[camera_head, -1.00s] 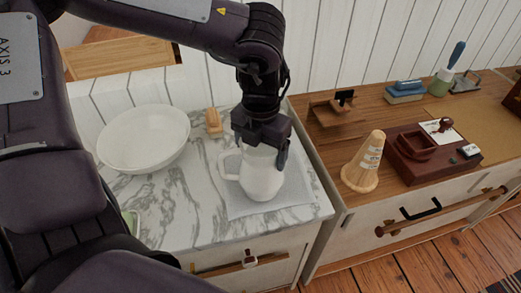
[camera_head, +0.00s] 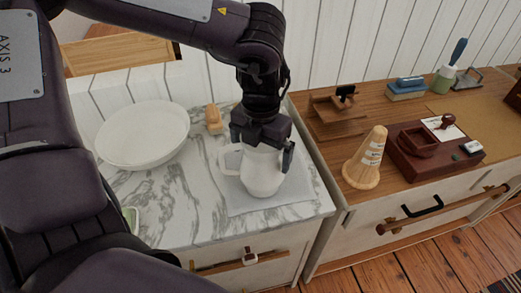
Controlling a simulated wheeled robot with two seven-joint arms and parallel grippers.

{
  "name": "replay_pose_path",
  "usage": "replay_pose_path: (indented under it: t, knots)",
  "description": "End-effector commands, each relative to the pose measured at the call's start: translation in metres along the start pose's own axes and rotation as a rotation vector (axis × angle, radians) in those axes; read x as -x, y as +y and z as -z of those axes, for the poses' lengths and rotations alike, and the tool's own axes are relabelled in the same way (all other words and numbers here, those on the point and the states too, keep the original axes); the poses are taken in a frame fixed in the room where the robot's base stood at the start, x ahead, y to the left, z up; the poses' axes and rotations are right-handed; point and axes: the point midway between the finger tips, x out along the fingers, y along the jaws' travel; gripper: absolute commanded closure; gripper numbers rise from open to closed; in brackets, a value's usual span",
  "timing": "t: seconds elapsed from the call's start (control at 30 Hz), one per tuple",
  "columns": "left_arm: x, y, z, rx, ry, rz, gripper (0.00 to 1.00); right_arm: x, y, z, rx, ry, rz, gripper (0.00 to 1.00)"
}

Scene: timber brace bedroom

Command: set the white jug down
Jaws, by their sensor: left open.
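The white jug (camera_head: 262,176) stands upright on a pale grey mat (camera_head: 296,202) on the marble-topped cabinet (camera_head: 190,222). Its handle points left. My left gripper (camera_head: 262,146) is above the jug, pointing down, with its fingers spread to either side of the jug's upper part. The right finger stands slightly clear of the jug's side. The gripper hides the jug's rim. My right gripper is not in view.
A white bowl (camera_head: 143,136) stands on the marble to the left, and a small wooden object (camera_head: 214,118) behind. On the wooden cabinet to the right are a wooden cone (camera_head: 366,160) and a dark red box (camera_head: 408,165). Bare marble lies left of the mat.

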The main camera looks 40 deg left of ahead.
Motion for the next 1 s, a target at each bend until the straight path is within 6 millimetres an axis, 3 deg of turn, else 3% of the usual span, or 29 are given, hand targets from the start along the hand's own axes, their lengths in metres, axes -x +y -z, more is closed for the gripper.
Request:
replay_pose_path:
  t: [0.13,0.2,0.6,0.8,1.0]
  knots:
    - [0.018,0.000,0.000,0.001,-0.001,0.001,0.00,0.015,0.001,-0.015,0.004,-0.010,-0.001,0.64]
    - [0.028,0.000,-0.002,-0.001,-0.009,0.000,0.00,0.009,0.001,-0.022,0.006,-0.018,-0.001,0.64]
    - [0.114,0.000,-0.002,0.001,-0.007,-0.001,0.00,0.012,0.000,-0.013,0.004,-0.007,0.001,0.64]
    - [0.131,0.000,-0.001,0.001,-0.004,-0.001,0.00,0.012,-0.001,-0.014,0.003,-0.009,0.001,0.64]
    - [0.133,0.000,-0.001,0.001,-0.003,0.000,0.00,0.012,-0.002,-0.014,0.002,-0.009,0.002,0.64]
